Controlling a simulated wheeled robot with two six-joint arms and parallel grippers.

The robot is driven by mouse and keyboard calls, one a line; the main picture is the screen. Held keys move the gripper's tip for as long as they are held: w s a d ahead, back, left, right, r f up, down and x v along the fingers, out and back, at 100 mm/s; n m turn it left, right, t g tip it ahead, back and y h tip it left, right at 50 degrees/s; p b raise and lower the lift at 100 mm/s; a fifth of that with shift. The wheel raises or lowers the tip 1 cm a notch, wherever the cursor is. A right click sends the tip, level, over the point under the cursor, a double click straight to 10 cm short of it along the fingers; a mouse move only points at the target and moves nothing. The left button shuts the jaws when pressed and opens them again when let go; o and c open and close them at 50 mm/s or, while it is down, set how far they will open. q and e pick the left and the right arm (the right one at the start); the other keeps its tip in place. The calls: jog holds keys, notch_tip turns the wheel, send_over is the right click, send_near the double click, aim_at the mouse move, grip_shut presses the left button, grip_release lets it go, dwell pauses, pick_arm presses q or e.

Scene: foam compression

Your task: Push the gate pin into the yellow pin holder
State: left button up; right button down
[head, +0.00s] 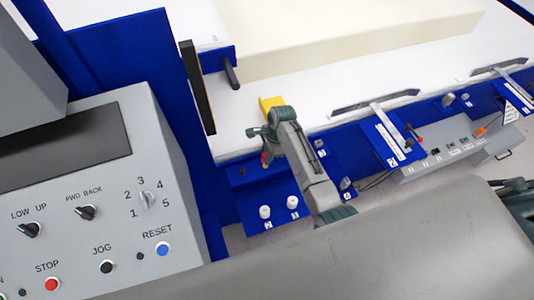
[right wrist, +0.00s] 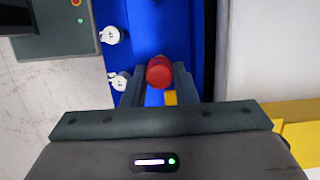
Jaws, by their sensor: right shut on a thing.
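My right gripper (head: 264,150) is at the blue front of the machine, near the white bed's front left corner. It is shut on the gate pin, whose red end (right wrist: 160,71) shows between the two fingers in the right wrist view. A small bit of red (head: 265,158) shows beside the gripper in the head view. The yellow pin holder (head: 271,102) is on the edge of the white bed, just behind the gripper. A small yellow patch shows below the red end between the fingers. How far the pin sits in anything is hidden. My left gripper is not in view.
A grey control panel (head: 165,190) with knobs and buttons stands at the left. A black upright bar (head: 197,87) is behind the gripper. A large cream foam block (head: 350,35) lies on the white bed. Two white knobs (head: 265,211) are on the blue panel below.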

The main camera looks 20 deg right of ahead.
aim_at(263, 156)
jog(key=shift+f, duration=0.45)
jog(key=c, duration=1.1)
grip_release()
jog(key=shift+r, duration=0.15)
jog(key=shift+p+v, duration=0.3)
jog(key=shift+v, duration=0.5)
jog(key=shift+a+r, duration=0.2)
jog(key=shift+r, duration=1.9)
jog(key=shift+b+v, duration=1.1)
jog(key=shift+v, duration=4.35)
